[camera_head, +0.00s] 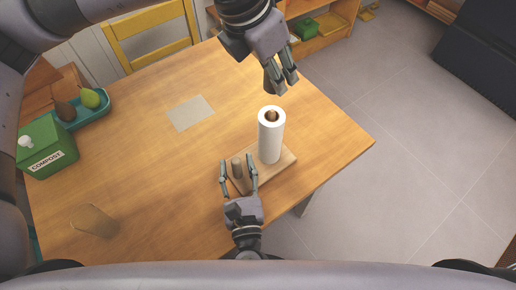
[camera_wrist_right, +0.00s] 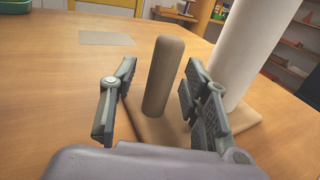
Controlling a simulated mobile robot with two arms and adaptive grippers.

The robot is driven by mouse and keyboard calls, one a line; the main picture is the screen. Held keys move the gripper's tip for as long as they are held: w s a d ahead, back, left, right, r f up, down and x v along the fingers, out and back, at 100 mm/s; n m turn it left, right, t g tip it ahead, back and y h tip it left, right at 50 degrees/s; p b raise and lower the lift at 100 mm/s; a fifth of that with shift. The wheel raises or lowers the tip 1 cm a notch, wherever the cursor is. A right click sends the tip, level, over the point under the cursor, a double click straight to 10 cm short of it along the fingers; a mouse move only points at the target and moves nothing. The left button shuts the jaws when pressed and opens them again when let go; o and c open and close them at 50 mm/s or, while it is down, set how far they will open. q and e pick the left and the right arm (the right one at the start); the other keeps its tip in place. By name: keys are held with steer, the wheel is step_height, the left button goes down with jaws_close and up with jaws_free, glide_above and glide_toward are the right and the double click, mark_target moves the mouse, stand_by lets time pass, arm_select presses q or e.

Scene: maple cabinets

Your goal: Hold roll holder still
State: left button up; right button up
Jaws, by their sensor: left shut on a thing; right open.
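The roll holder is a wooden base (camera_head: 284,163) with a short round post (camera_head: 237,168) and a white paper roll (camera_head: 270,140) standing upright on it. My right gripper (camera_head: 239,172) is open, with a finger on each side of the short post. The right wrist view shows the post (camera_wrist_right: 163,75) between the open fingers, with the white roll (camera_wrist_right: 255,40) just to the right. My left gripper (camera_head: 279,88) is above and behind the roll's top, apart from it in the picture. It is shut on a small brownish thing, mostly hidden by its fingers.
A green compost box (camera_head: 47,147) and a teal tray (camera_head: 72,122) with pears are at the table's left. A clear glass (camera_head: 95,220) is at the front left. A grey sheet (camera_head: 192,113) lies in the middle. The table's right edge is near the holder.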

steer(key=shift+c, duration=0.3)
jaws_close()
stand_by(0.6)
